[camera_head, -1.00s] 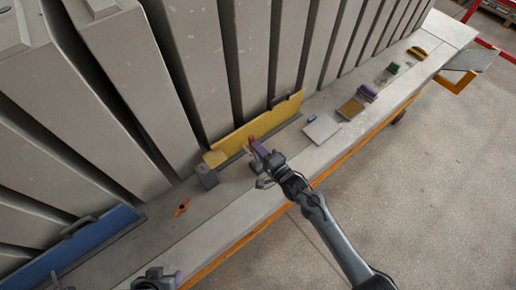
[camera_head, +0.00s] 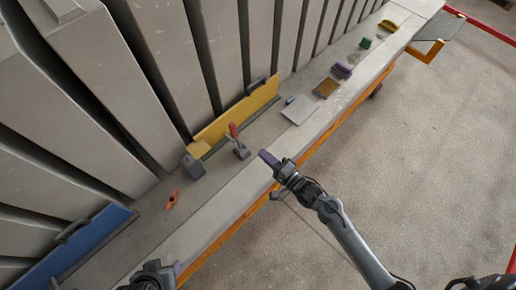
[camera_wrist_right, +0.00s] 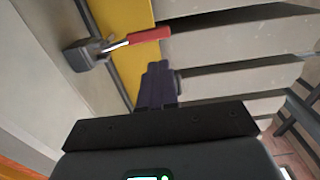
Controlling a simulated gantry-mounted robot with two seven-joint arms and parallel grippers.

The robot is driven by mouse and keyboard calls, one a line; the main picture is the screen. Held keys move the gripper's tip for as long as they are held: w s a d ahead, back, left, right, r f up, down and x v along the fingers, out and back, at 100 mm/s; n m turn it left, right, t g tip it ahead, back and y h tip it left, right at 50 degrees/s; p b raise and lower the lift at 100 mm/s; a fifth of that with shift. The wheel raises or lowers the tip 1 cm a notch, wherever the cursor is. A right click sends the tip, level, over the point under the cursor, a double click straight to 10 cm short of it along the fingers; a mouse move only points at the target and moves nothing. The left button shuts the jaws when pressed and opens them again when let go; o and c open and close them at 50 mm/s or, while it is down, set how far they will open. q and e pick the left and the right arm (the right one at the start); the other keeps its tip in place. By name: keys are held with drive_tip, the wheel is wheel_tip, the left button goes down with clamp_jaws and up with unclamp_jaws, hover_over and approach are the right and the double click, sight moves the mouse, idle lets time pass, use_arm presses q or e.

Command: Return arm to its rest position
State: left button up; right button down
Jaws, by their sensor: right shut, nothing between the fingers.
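My right gripper (camera_head: 268,158) is shut and empty over the front edge of the grey ledge in the head view. Its purple fingers also show closed together in the right wrist view (camera_wrist_right: 157,88). A clamp with a red handle (camera_head: 234,131) stands on the ledge in front of the yellow panel (camera_head: 236,112), apart from my fingers. The clamp's red handle also shows in the right wrist view (camera_wrist_right: 149,35). Part of my left gripper (camera_head: 165,272) shows at the bottom left edge; its fingertips are not clear.
A blue panel (camera_head: 75,243), an orange part (camera_head: 172,200) and a grey block (camera_head: 194,167) are on the left. A pale plate (camera_head: 299,110), a brown block (camera_head: 326,88), a purple block (camera_head: 342,70) and a yellow piece (camera_head: 388,26) lie further along the ledge. The floor at right is open.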

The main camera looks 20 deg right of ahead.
drive_tip(key=shift+s+d+r, duration=0.1)
drive_tip(key=shift+s+d, duration=0.1)
drive_tip(key=shift+s, duration=0.2)
drive_tip(key=shift+s, duration=0.1)
drive_tip(key=s+d+r+n+g+h, duration=0.1)
drive_tip(key=s+d+n+g+h, duration=0.1)
drive_tip(key=s+n+g, duration=0.4)
drive_tip(key=s+d+r+n+g+h, duration=0.1)
drive_tip(key=s+n+g+h, duration=0.15)
drive_tip(key=s, duration=0.55)
drive_tip(key=s+d+r+n+g+h, duration=0.2)
drive_tip(key=s+n+g+h, duration=0.15)
drive_tip(key=s+n, duration=0.3)
wheel_tip(320, 180, up, 16)
drive_tip(key=s+p, duration=0.1)
drive_tip(key=p, duration=1.6)
drive_tip(key=shift+g+y, duration=0.4)
